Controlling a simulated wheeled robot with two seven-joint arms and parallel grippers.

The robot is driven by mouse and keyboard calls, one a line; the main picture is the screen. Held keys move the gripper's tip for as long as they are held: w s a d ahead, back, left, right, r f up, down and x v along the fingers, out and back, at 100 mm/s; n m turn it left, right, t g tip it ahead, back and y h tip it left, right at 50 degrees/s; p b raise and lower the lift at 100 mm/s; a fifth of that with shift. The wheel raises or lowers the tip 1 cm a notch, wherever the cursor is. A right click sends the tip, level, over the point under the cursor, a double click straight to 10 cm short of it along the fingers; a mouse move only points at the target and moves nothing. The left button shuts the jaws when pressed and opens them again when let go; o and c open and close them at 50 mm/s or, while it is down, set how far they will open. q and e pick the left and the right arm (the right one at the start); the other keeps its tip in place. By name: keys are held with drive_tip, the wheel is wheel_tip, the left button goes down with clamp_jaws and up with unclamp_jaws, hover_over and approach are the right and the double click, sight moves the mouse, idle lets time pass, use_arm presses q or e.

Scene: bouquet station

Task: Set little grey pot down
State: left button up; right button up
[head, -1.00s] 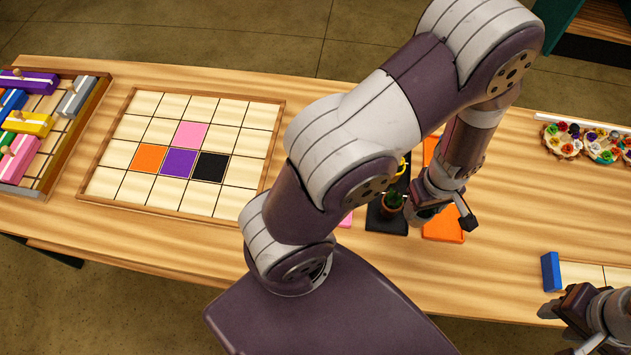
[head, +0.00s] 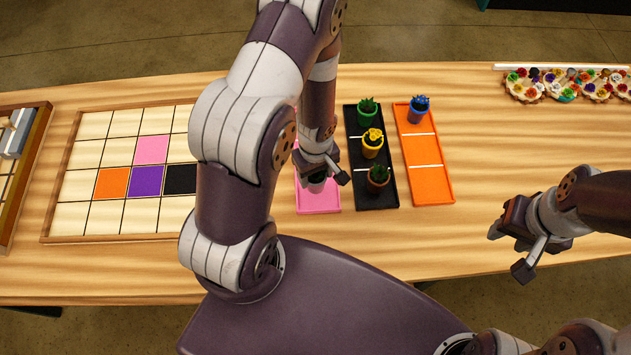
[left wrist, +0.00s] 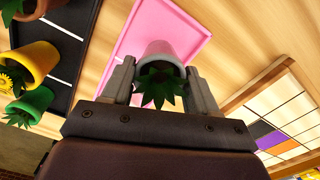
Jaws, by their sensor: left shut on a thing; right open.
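The little grey pot (left wrist: 160,48) with a spiky green plant is between the fingers of my left gripper (left wrist: 160,78) in the left wrist view. In the head view my left gripper (head: 326,174) is at the near part of the pink tray (head: 318,206), and the grey pot (head: 316,187) shows partly below it. The pot is over the pink tray; I cannot tell whether it touches the surface. My right gripper (head: 509,252) is open and empty above the table's front edge, at the right.
A black tray (head: 358,197) right of the pink one holds green, yellow and brown pots. An orange tray (head: 430,186) has a blue pot (head: 419,108) at its far end. A gridded board (head: 120,222) lies left. Flower clusters (head: 560,86) stand at the back right.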

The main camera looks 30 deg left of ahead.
use_arm(q)
drive_tip(key=shift+w+d+f, duration=0.1)
drive_tip(key=shift+d+f, duration=0.15)
drive_tip(key=shift+f, duration=0.7)
drive_tip(key=shift+w+d, duration=0.1)
drive_tip(key=shift+a+f, duration=0.1)
drive_tip(key=shift+a, duration=0.1)
drive_tip(key=o, duration=1)
drive_tip(key=shift+f, duration=0.1)
drive_tip(key=shift+c, duration=0.2)
drive_tip(key=o, duration=0.4)
drive_tip(key=shift+c, duration=0.2)
drive_tip(key=shift+d, duration=0.15)
use_arm(e)
drive_tip(key=shift+w+d+f, duration=0.1)
drive_tip(key=shift+d+f, duration=0.2)
drive_tip(key=shift+f, duration=0.5)
